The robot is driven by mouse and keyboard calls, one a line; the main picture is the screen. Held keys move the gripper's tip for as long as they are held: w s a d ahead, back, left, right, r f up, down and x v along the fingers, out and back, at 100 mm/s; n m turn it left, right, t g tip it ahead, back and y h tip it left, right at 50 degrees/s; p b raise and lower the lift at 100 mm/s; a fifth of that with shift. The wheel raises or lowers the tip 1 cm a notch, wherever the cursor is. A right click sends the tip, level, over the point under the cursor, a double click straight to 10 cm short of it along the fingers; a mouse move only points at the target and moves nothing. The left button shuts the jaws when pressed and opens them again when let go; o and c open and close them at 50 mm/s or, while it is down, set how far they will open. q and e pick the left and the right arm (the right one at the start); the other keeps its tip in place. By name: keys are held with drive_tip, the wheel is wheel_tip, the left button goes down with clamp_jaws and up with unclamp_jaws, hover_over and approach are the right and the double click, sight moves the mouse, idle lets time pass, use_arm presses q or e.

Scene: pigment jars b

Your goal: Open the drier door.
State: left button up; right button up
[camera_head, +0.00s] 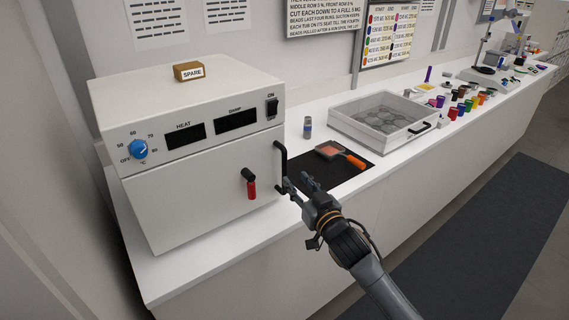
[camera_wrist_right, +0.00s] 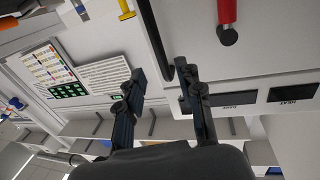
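The white drier (camera_head: 200,150) stands at the left end of the counter, and its front door (camera_head: 190,200) looks shut. A black bar handle (camera_head: 281,160) runs upright along the door's right edge. A latch with a red grip (camera_head: 251,188) hangs down left of the handle; its red part also shows in the wrist view (camera_wrist_right: 227,11). My right gripper (camera_head: 297,182) is open beside the lower part of the handle. In the wrist view, the handle (camera_wrist_right: 153,30) lies ahead of the spread fingertips (camera_wrist_right: 160,78); I cannot tell whether they touch. My left gripper is out of view.
A box marked SPARE (camera_head: 188,71) sits on the drier. On the counter right of it are a black mat (camera_head: 318,178) with an orange-handled tool (camera_head: 340,154), a small jar (camera_head: 307,128), a clear-topped tray (camera_head: 340,121) and several colored jars. The floor in front is clear.

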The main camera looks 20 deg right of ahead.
sight(286, 168)
drive_tip(key=w, duration=0.2)
drive_tip(key=w+a+p, duration=0.1)
drive_tip(key=w, duration=0.5)
drive_tip(key=shift+w+a, duration=0.15)
drive_tip(key=shift+w, duration=0.05)
clamp_jaws()
